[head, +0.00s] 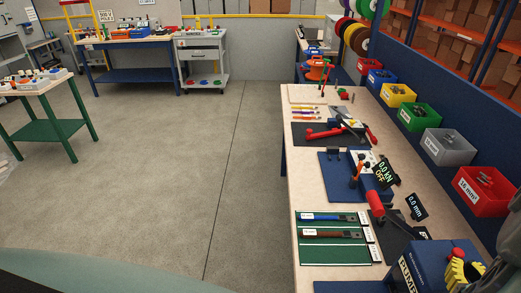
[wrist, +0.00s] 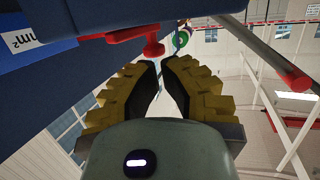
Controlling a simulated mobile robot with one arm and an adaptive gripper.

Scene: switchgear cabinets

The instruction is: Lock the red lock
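No red lock can be made out for certain in the head view. In the wrist view a small red knob (wrist: 153,48) on a short stem sits just beyond my fingertips, under a blue body with a red strip; I cannot tell whether it is the lock. My gripper (wrist: 160,63) has yellow ribbed fingers with dark inner pads. A narrow gap shows between its tips and nothing is held. In the head view my gripper (head: 462,272) is at the bottom right, beside a blue box marked PUMP (head: 408,275).

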